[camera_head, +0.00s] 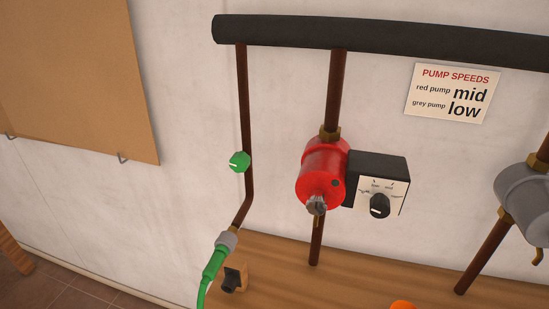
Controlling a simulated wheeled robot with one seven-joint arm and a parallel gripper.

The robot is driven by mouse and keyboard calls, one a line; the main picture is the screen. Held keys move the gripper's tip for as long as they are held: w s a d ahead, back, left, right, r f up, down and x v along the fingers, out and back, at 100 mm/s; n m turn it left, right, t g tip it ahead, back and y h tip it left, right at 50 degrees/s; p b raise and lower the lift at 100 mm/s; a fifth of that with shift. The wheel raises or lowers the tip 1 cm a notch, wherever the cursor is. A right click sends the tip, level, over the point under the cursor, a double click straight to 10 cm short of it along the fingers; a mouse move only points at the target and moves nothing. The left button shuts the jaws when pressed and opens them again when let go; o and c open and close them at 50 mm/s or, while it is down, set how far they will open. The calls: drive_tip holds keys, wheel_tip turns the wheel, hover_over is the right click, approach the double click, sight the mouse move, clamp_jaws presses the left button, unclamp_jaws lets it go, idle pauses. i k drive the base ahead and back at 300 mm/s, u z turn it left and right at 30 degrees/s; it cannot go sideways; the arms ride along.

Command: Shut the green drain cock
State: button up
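The green drain cock (239,161) is a small ribbed green knob on the thin copper drain pipe (243,105) at the left of the pipework. The pipe drops from the black lagged pipe above, passes the knob and bends down left to a grey and green hose connector (217,254). Whether the cock is open or shut cannot be told from its round knob. My gripper is not in view.
A red pump (321,178) with a black control box (376,182) stands right of the cock. A grey pump (526,193) is at the right edge. A wooden shelf (325,288) lies below, with a small black-faced block (234,278).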

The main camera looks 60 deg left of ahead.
sight(239, 161)
drive_tip(key=u, duration=2.75)
drive_tip(key=k, duration=0.25)
drive_tip(key=z, duration=0.3)
drive_tip(key=i, duration=0.75)
drive_tip(key=u, duration=0.35)
